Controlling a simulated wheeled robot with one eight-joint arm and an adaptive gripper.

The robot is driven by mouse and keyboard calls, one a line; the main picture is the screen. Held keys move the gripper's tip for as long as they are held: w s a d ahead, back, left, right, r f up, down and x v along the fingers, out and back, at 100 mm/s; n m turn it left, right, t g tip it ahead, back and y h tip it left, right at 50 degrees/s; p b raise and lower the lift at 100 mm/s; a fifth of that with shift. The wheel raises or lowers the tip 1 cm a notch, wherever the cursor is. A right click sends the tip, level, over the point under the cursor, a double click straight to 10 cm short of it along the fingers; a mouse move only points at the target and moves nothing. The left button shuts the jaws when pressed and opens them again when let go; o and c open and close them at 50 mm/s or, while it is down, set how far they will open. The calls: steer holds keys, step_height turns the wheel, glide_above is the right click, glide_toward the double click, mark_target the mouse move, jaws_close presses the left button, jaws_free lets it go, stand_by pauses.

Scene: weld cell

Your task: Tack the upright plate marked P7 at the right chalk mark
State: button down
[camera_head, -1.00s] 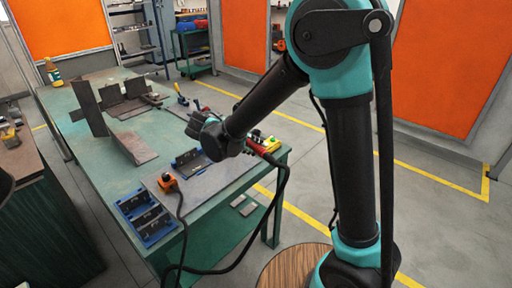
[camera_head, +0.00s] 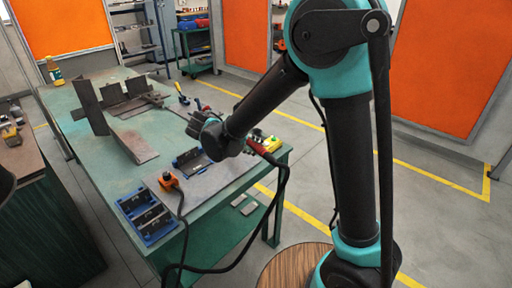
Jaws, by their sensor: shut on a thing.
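Several dark steel plates stand on the green welding table (camera_head: 88,165). A tall upright plate (camera_head: 89,106) is at the left, and smaller upright plates (camera_head: 112,94) stand behind it. A long dark plate (camera_head: 135,147) reaches toward the front. No P7 lettering or chalk mark is readable. My gripper (camera_head: 197,124) is over the table's right half, to the right of the plates and apart from them. It is shut on what appears to be the red torch (camera_head: 260,148), whose black cable hangs off the table's right edge. My wrist hides the grip itself.
A blue tray (camera_head: 158,237) with dark parts is at the near corner, with an orange device (camera_head: 168,181) behind it. A blue-edged holder (camera_head: 186,157) is left of my wrist. A bottle (camera_head: 55,72) stands far left.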

steer(key=shift+w+a+f, duration=0.15)
steer(key=shift+f, duration=0.1)
steer(key=shift+w+a+f, duration=0.4)
steer(key=shift+a+f, duration=0.15)
steer(key=shift+f, duration=0.2)
steer(key=shift+s+a, duration=0.3)
steer(key=shift+s, duration=0.15)
stand_by(1.6)
steer(key=d+r, duration=0.1)
steer(key=s+r, duration=0.1)
steer(key=s+d+r, duration=0.1)
steer(key=shift+d+r, duration=0.3)
steer(key=shift+r, duration=3.1)
